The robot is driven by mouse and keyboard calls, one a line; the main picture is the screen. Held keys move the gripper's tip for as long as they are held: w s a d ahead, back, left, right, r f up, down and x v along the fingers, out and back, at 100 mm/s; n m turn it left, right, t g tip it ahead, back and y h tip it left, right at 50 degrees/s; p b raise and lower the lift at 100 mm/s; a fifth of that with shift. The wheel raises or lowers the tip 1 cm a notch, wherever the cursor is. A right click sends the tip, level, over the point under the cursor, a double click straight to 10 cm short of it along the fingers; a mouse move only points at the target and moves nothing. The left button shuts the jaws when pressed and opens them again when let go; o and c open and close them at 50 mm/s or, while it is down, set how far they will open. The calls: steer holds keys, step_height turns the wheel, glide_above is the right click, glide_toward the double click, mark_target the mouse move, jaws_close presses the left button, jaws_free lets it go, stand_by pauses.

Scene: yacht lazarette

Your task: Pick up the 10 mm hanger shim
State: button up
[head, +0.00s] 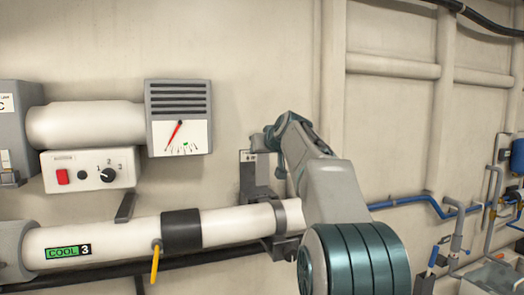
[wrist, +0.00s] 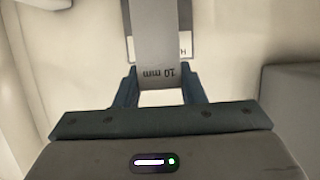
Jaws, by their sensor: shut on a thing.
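The 10 mm hanger shim (wrist: 160,38) is a flat grey strip in the wrist view, with "10 mm" printed upside down near its lower end. My gripper (wrist: 160,88) is shut on it, with a dark finger at each side of that end. Behind the shim is a grey plate with a white label (wrist: 185,46), mostly covered by the shim. I cannot tell whether the shim touches this plate. In the head view my gripper (head: 266,142) is at the grey wall bracket (head: 254,178), and my arm hides part of the area. The shim cannot be made out there.
A white pipe marked "COOL 3" (head: 130,243) runs below the bracket, with a yellow handle (head: 155,262). A control box (head: 92,170) and a gauge (head: 180,136) are on the left. Blue piping (head: 415,198) runs along the right wall. The upper middle wall is clear.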

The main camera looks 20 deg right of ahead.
steer(key=shift+s, duration=0.1)
steer(key=s+b, duration=0.8)
steer(key=s, duration=0.5)
steer(key=shift+b, duration=0.4)
stand_by(0.4)
steer(key=shift+w+a, duration=0.1)
steer(key=shift+a, duration=0.05)
